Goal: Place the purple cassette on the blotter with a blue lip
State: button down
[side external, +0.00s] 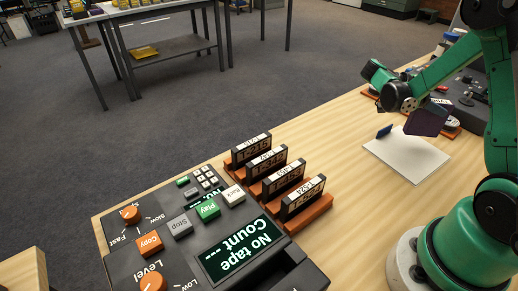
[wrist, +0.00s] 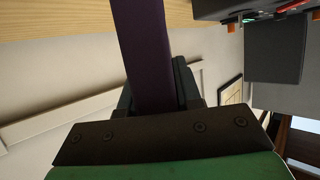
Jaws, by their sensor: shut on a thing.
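The purple cassette (side external: 427,120) is in my gripper (side external: 411,106); it is dark and held tilted. In the wrist view the cassette (wrist: 146,50) runs up from between the dark fingers of my gripper (wrist: 158,95), which are shut on it. The blotter (side external: 408,160) is a flat white sheet on the wooden table, with a small blue lip (side external: 384,131) standing at its far left edge. In the side view the cassette overlaps the blotter's far right part and appears above it; the exact gap cannot be told.
Several black cassettes with white labels stand in orange holders (side external: 318,214) left of the blotter. A dark tape machine (side external: 243,250) with buttons and orange knobs is at the front left. Another dark device (side external: 468,95) is behind my gripper. Bare wood (side external: 345,190) lies between holders and blotter.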

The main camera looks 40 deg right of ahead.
aim_at(427, 119)
jog(key=shift+f, duration=1.8)
jog(key=c, duration=0.6)
grip_release()
jog(key=shift+f, duration=0.15)
